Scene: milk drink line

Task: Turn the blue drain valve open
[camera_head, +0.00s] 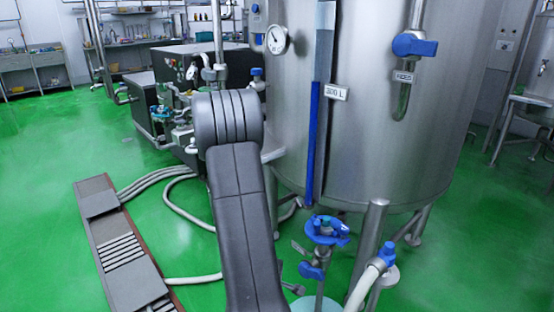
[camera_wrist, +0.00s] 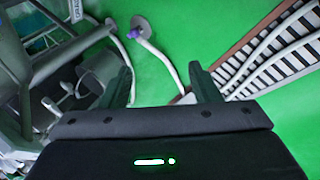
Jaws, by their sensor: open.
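Several blue-handled valves show in the head view; I cannot tell for sure which is the drain valve. A blue handwheel (camera_head: 326,229) sits low in front of the tank, with a blue lever (camera_head: 312,270) beneath it. Another blue handle (camera_head: 388,252) is to its right, on a white hose. In the wrist view my gripper (camera_wrist: 160,72) is open and empty, with green floor between its fingers. A tag (camera_wrist: 76,10) there is partly readable as "DRA". A small purple-blue part (camera_wrist: 133,33) lies beyond the fingers. The head view does not show my gripper.
The steel tank (camera_head: 400,120) stands on legs, with a blue valve (camera_head: 414,46) high on its side. A slatted floor channel (camera_head: 121,249) lies at left; it also shows in the wrist view (camera_wrist: 262,55). White hoses (camera_head: 160,180) cross the floor. Dark machinery crowds the wrist view's left.

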